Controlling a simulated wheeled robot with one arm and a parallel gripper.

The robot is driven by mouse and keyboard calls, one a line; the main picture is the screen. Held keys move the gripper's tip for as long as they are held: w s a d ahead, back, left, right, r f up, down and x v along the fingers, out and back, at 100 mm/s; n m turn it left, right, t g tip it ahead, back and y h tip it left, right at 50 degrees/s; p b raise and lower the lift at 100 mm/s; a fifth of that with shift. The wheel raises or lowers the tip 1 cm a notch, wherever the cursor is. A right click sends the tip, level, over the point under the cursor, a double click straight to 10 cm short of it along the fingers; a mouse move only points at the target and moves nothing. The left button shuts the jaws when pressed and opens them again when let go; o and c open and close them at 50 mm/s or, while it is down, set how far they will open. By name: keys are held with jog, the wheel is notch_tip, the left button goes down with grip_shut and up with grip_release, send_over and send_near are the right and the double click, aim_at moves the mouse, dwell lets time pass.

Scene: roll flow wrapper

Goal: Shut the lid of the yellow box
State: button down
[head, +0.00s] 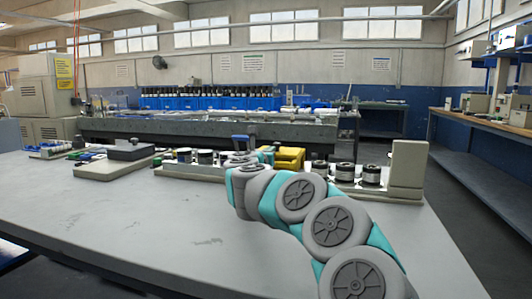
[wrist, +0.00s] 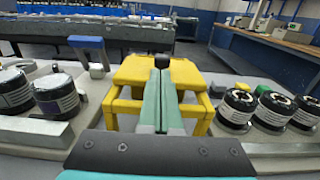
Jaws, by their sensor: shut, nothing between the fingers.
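The yellow box (wrist: 128,72) stands straight ahead in the wrist view, with a flat yellow panel at the back and a yellow frame with open sides nearer me. In the head view the yellow box (head: 291,156) is small and partly hidden behind my arm. My gripper (wrist: 162,63) is shut and empty, its teal fingers together with a dark tip. It reaches over the middle of the box and covers part of it. I cannot tell whether the tip touches the panel, nor the lid's exact angle. In the head view my gripper (head: 268,151) is beside the box.
Dark jars with labels (wrist: 57,96) stand left of the box, and more dark jars (wrist: 272,111) stand right. A blue-topped grey piece (wrist: 90,52) is close on the left. A beige block (head: 407,168) stands at the right end. The grey tabletop (head: 130,215) is clear in front.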

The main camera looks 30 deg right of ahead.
aim_at(276, 143)
jog(key=shift+x, duration=1.65)
jog(key=shift+p+x, duration=0.4)
jog(key=shift+x, duration=1.2)
jog(key=shift+w+d, duration=0.2)
jog(key=shift+s, duration=0.1)
